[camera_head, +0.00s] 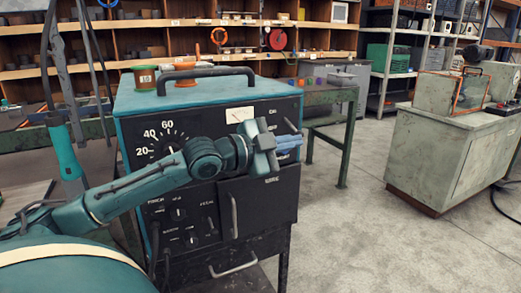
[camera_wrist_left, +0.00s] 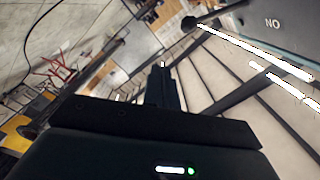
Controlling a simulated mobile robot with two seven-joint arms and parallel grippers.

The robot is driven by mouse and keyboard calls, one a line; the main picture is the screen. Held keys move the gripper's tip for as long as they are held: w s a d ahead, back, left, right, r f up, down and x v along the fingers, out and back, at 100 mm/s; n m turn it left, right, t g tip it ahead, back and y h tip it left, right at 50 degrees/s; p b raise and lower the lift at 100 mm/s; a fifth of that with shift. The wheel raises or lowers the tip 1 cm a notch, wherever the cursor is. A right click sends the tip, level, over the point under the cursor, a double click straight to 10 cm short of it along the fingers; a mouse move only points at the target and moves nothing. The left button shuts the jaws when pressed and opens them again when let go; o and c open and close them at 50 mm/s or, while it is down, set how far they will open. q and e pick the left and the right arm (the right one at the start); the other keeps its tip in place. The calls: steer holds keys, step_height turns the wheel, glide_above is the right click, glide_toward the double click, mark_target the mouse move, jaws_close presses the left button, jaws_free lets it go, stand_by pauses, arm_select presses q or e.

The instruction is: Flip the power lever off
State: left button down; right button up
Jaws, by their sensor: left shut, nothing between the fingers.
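The power unit is a teal cabinet (camera_head: 190,97) with a black front panel. A thin lever (camera_head: 291,126) stands out at the panel's upper right, just right of the "ON" label and tilted up. In the left wrist view a dark rod with a round knob (camera_wrist_left: 190,23), which looks like this lever, shows near an upside-down "ON" label. My left gripper (camera_head: 291,143) is in front of the panel's right side, just below the lever. Its fingers (camera_wrist_left: 161,70) are shut and empty, with a visible gap to the knob in the wrist view. My right gripper is not in view.
The panel also has a dial (camera_head: 165,138), a meter (camera_head: 239,114), knobs and a vertical door handle (camera_head: 234,216). Spools (camera_head: 145,78) and a top handle (camera_head: 206,76) are on the cabinet. A green-framed bench (camera_head: 345,125) stands behind. Open floor (camera_head: 350,230) lies to the right.

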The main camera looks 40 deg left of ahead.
arm_select(q)
steer(key=v, duration=0.7)
steer(key=shift+s, duration=0.2)
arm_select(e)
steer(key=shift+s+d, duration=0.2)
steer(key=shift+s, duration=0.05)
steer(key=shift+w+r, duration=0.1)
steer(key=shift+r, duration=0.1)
